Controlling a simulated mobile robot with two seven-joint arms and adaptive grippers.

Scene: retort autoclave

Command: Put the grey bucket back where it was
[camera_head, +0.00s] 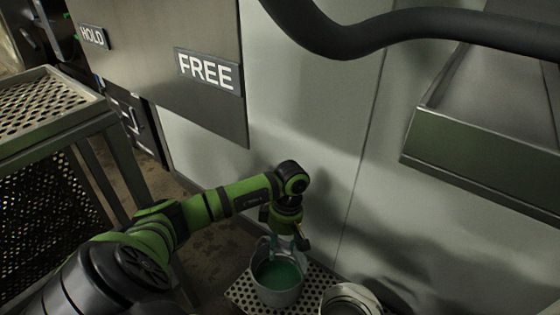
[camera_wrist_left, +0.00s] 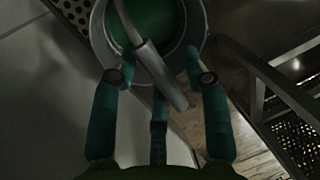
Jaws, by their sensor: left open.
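The grey bucket (camera_head: 278,296) stands upright on a perforated plate (camera_head: 242,291) at the foot of the pale wall, with green inside it. It also shows at the top of the left wrist view (camera_wrist_left: 99,38), with its handle grip (camera_wrist_left: 158,72) crossing toward me. My left gripper (camera_head: 285,244) points down at the bucket's rear rim. In the left wrist view my left gripper (camera_wrist_left: 163,78) has its teal fingers spread on both sides of the handle grip, open. I cannot tell whether they touch it. My right gripper is not in view.
A round pale object (camera_head: 350,300) sits right of the bucket, cut off by the frame. A perforated metal rack (camera_head: 55,135) stands at left. A FREE sign panel (camera_head: 210,72), a metal ledge (camera_head: 480,155) and a black hose (camera_head: 350,38) are above.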

